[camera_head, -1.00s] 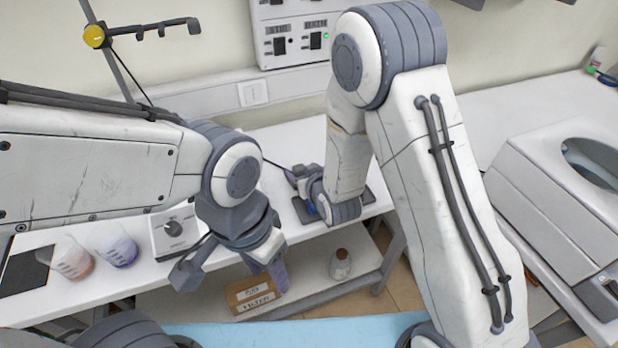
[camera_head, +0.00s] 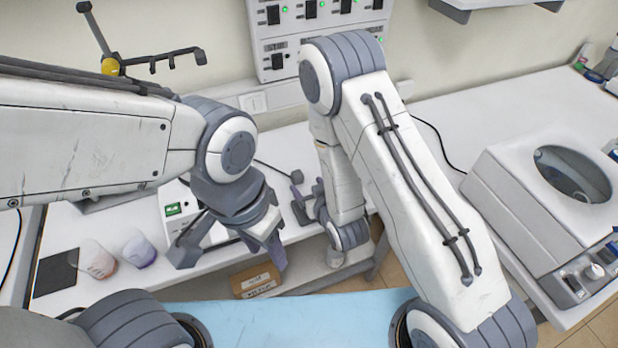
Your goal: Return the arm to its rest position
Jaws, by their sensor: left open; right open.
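My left gripper (camera_head: 230,252) hangs at the front of the white bench, left of centre, with its two fingers spread wide and nothing between them. My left arm (camera_head: 85,140) reaches in level from the left edge. My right gripper (camera_head: 303,198) is near the bench's front edge, partly hidden by its own wrist, with its fingers apart. No held object shows in it. My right arm (camera_head: 410,190) rises from the lower right, bends at the top, and its forearm hangs down to the wrist.
Two beakers (camera_head: 97,260) (camera_head: 138,250) and a dark pad (camera_head: 56,273) are at the bench's left. A white instrument (camera_head: 174,209) sits behind my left gripper. A large white machine (camera_head: 500,205) stands right.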

